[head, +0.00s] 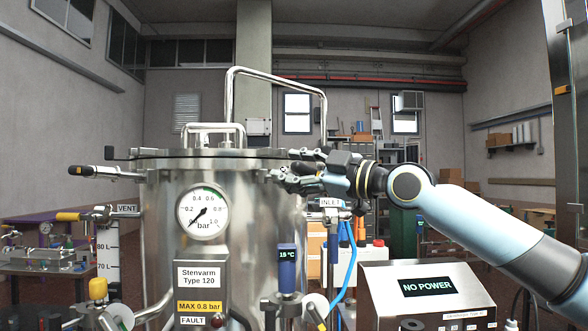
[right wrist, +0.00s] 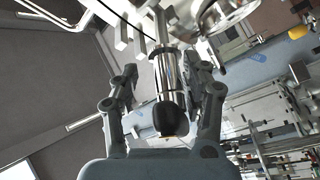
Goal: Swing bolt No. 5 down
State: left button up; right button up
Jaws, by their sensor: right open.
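My right gripper (head: 292,168) is at the right side of the steel vessel's lid rim, its fingers pointing left. In the right wrist view, its fingers (right wrist: 165,82) are open on either side of a swing bolt (right wrist: 170,85), a steel cylinder with a black end. I cannot tell whether they touch it. No number is readable on this bolt. In the head view the gripper largely hides it. Another swing bolt (head: 98,172), black-ended, sticks out roughly level at the left of the rim. The lid (head: 215,153) lies on the vessel (head: 245,215). My left gripper is out of view.
A pressure gauge (head: 203,212) is on the vessel's front. A tall bent pipe handle (head: 324,100) rises above the lid. A box reading NO POWER (head: 428,286) stands below my right arm. A blue hose (head: 350,262) and the inlet fitting (head: 331,203) are below the gripper.

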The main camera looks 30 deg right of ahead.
notch_tip(320, 180, up, 10)
jog(key=shift+a+f, duration=0.1)
jog(key=shift+c, duration=0.5)
